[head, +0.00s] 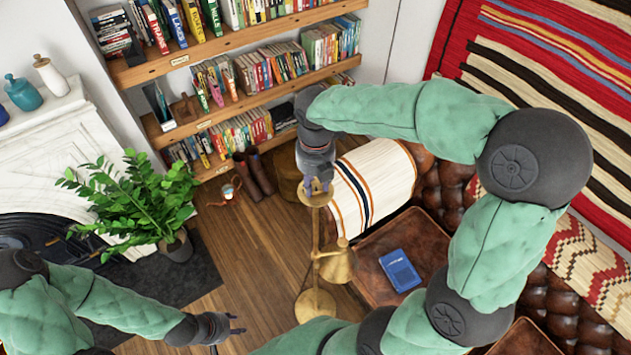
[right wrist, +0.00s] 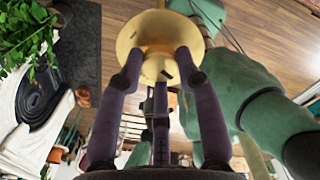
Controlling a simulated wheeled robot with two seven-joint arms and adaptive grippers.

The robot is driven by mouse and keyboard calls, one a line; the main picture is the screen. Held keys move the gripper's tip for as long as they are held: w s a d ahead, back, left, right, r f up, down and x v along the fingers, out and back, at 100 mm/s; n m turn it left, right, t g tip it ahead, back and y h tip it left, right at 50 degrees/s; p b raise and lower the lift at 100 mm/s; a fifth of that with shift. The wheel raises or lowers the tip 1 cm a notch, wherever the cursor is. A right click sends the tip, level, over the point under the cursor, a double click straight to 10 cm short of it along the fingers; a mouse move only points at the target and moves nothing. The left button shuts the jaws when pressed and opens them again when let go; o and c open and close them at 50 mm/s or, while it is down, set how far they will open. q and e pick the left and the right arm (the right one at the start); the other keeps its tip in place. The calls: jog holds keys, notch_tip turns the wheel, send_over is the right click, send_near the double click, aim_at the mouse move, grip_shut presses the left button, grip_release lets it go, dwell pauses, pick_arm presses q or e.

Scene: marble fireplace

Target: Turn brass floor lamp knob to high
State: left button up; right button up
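The brass floor lamp (head: 316,302) stands on the wood floor in front of the leather sofa, with a shade-like cone (head: 337,265) partway up its pole. My right gripper (head: 317,187) is at the lamp's top, pointing down at a brass disc. In the right wrist view, the disc (right wrist: 150,30) lies just past my three purple fingers. Their tips are spread apart, with a small dark knob-like piece (right wrist: 167,74) between them. Whether a finger touches it is unclear. The knob's setting cannot be read. My left gripper (head: 236,325) is open and empty, low at the left.
A leather sofa (head: 445,185) with a striped blanket (head: 375,180) stands right of the lamp; a blue book (head: 400,270) lies on a brown leather surface. A potted plant (head: 130,205), fireplace (head: 60,150) and bookshelf (head: 230,45) are left and behind. Floor left of the lamp is clear.

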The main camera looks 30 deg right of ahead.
jog(key=shift+f, duration=0.1)
jog(key=shift+c, duration=0.5)
jog(key=shift+s, duration=0.1)
